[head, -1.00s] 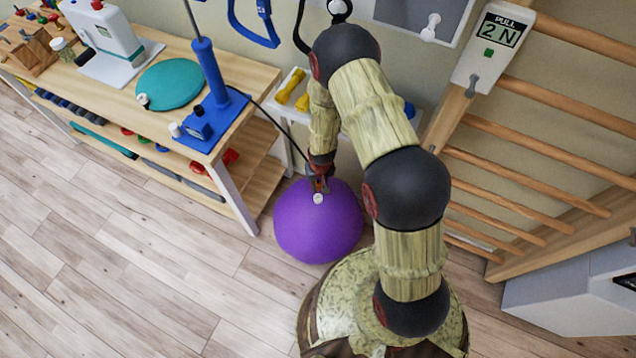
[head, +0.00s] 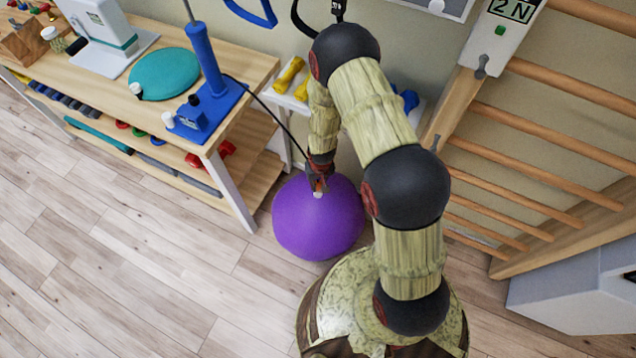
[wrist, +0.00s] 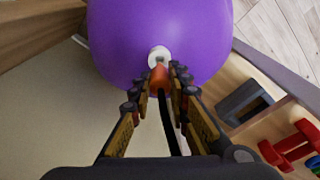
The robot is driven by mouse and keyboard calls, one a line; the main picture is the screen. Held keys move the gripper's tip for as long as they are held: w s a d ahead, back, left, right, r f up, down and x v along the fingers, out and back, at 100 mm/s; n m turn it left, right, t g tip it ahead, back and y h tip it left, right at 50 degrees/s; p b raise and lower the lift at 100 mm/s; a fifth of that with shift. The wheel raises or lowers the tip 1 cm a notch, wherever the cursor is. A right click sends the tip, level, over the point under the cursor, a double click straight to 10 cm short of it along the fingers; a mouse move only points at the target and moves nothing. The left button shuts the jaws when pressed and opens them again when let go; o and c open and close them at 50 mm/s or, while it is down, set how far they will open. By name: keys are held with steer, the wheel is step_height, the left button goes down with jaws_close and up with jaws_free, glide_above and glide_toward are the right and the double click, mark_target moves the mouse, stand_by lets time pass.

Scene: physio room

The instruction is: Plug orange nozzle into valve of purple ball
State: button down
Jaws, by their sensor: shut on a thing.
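The purple ball (head: 318,225) rests on the floor beside the wooden table, and it fills the top of the wrist view (wrist: 120,40). Its white valve (wrist: 159,55) faces my gripper. My gripper (wrist: 160,80) is shut on the orange nozzle (wrist: 158,76), with a black hose (wrist: 167,125) trailing back between the fingers. The nozzle's front end is right at the white valve and appears to meet it. How deep it sits inside cannot be told. In the head view my gripper (head: 318,182) is at the ball's upper side and the nozzle is small there.
A blue pump (head: 205,90) stands on the wooden table (head: 110,95) beside a teal disc (head: 165,74). Wooden wall bars (head: 520,150) rise at the right. Red dumbbells (wrist: 290,145) lie on the lower shelf. Open floor (head: 110,260) lies at the front left.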

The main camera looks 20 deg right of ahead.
steer(key=shift+f+b, duration=1.25)
steer(key=shift+f, duration=0.2)
stand_by(1.3)
steer(key=c, duration=1.7)
jaws_free()
steer(key=shift+o, duration=0.7)
steer(key=shift+r, duration=0.15)
steer(key=shift+r+p, duration=3.4)
steer(key=shift+p, duration=0.05)
